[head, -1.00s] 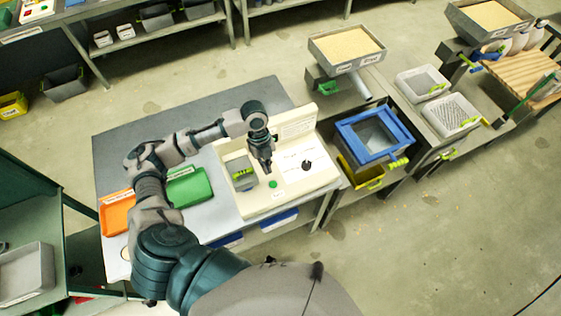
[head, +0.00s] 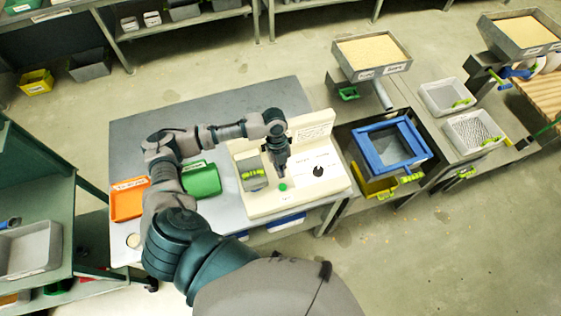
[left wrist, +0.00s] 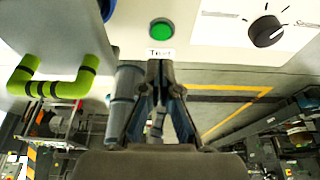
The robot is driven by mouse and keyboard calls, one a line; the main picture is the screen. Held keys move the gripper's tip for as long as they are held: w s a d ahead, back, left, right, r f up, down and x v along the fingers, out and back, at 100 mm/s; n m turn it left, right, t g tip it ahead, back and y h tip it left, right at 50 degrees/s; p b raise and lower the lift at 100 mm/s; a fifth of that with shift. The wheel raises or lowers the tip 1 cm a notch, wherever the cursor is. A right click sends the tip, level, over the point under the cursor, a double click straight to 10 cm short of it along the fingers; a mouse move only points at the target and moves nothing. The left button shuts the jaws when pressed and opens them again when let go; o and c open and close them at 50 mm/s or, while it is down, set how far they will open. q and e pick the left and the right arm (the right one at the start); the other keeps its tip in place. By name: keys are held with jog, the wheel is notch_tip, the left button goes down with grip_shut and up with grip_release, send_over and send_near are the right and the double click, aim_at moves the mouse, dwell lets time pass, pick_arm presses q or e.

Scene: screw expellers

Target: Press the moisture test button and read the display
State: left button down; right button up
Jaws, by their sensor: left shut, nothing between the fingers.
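The moisture tester is a cream-coloured unit (head: 315,196) on the grey table in the head view. Its round green button (head: 283,187) sits on the sloped front, above a label that seems to read "Test" in the left wrist view, where the button (left wrist: 161,30) shows at the top. A black knob (head: 318,171) is right of it, and it also shows in the wrist view (left wrist: 266,31). My left gripper (head: 281,173) points down just above the button in the head view, shut and empty. Its closed fingertips show in the wrist view (left wrist: 160,66), apart from the button. I cannot make out any display reading. My right gripper is not in view.
A compartment with a yellow-green handle (head: 253,173) is left of the button. Green (head: 201,179) and orange (head: 129,199) trays lie on the table's left. A blue-framed sieve (head: 392,146) and a grain tray (head: 371,52) stand right of the tester.

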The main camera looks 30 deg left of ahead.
aim_at(283, 187)
pick_arm(q)
jog(key=x, duration=0.6)
jog(key=shift+w, duration=0.25)
jog(key=shift+f, duration=0.6)
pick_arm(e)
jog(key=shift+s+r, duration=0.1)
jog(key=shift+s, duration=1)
pick_arm(q)
jog(key=shift+a, duration=0.1)
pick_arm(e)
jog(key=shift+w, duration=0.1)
